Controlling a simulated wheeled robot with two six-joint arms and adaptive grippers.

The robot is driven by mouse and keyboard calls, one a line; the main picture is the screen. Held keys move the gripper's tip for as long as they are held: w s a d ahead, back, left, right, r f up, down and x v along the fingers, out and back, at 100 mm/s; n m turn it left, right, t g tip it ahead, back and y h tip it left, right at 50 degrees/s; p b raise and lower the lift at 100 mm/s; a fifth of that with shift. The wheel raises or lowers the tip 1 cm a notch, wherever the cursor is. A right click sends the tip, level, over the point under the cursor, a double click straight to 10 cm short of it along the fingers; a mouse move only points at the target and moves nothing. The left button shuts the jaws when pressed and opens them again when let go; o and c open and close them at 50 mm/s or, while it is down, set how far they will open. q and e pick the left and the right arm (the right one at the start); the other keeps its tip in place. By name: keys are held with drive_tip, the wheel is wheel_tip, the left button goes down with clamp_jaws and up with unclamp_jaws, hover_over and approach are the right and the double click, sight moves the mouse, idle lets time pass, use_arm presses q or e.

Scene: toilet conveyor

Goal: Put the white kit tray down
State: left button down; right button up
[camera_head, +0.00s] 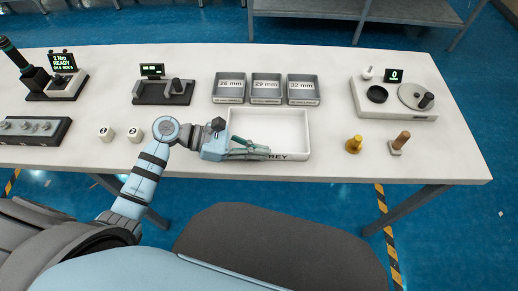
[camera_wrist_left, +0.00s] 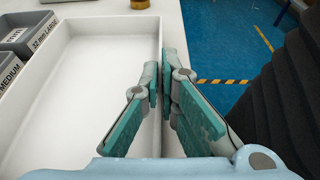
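My right gripper is not in view.
Three grey labelled bins (camera_head: 265,88) stand just behind the tray. Two small white blocks (camera_head: 120,134) are to the left. A yellow piece (camera_head: 354,144) and a brown-handled piece (camera_head: 399,143) stand to the right. The table (camera_head: 335,165) is bare between tray and yellow piece.

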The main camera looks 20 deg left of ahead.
use_arm(q)
drive_tip(key=shift+f, duration=0.2)
drive_tip(key=c, duration=1.8)
unclamp_jaws()
drive_tip(key=shift+r, duration=0.1)
drive_tip(key=shift+r, duration=0.15)
drive_tip(key=b+v, duration=0.1)
drive_tip(key=v, duration=1)
drive_tip(key=shift+s+a, duration=0.1)
drive_tip(key=shift+a, duration=0.2)
drive_tip(key=shift+a+r, duration=0.2)
